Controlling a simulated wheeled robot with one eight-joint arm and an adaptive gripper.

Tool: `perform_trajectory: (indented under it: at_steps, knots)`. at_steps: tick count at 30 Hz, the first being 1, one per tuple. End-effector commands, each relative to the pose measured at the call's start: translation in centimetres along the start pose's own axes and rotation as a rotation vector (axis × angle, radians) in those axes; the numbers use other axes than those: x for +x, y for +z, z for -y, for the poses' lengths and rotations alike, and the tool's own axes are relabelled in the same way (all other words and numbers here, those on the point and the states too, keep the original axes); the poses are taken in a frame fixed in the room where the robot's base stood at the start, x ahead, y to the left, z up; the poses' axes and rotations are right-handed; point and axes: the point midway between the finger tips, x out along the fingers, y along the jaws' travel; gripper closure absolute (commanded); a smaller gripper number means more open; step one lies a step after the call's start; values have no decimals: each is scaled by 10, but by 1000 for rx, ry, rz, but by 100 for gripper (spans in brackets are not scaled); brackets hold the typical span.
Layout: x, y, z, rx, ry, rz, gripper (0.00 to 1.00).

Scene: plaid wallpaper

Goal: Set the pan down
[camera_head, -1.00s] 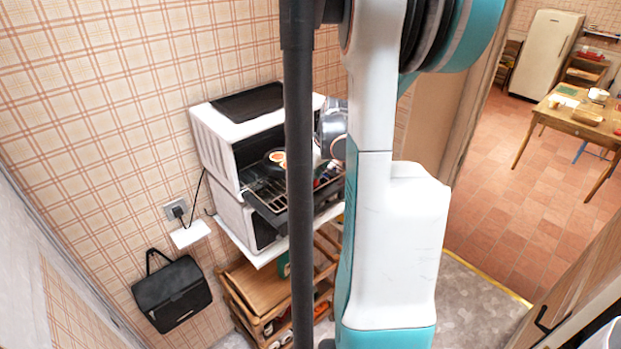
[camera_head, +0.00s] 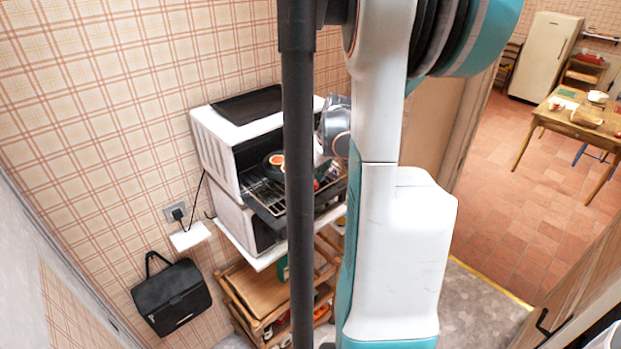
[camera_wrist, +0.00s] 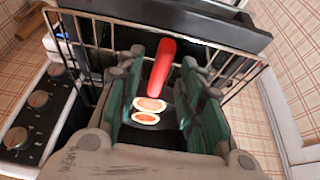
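A small dark pan (camera_head: 272,165) with round red-and-cream food in it is at the open front of the upper oven, at its wire rack. It appears to rest on the rack, but the contact is hard to see. In the wrist view, its red handle (camera_wrist: 162,66) lies between the fingers of my gripper (camera_wrist: 162,75), with visible gaps on both sides. The fingers look open. Two food slices (camera_wrist: 148,110) show below the handle, while most of the pan is hidden by the gripper. In the head view, my dark column and arm hide the fingers.
The white oven (camera_head: 215,150) stands on another appliance on a white shelf, against the wallpapered wall. Its wire rack (camera_wrist: 95,35) surrounds the gripper closely. A wooden shelf unit (camera_head: 250,290) is below. A black bag (camera_head: 172,295) hangs at left. Open floor lies right.

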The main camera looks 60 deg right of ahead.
Motion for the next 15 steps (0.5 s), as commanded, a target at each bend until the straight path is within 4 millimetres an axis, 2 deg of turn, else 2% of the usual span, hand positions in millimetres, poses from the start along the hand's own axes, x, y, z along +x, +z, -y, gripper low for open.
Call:
perform_trajectory:
  at_steps: [9,15]
  knots:
    - [-59,1,0,2,1,0,65]
    - [-89,1,0,1,0,1,65]
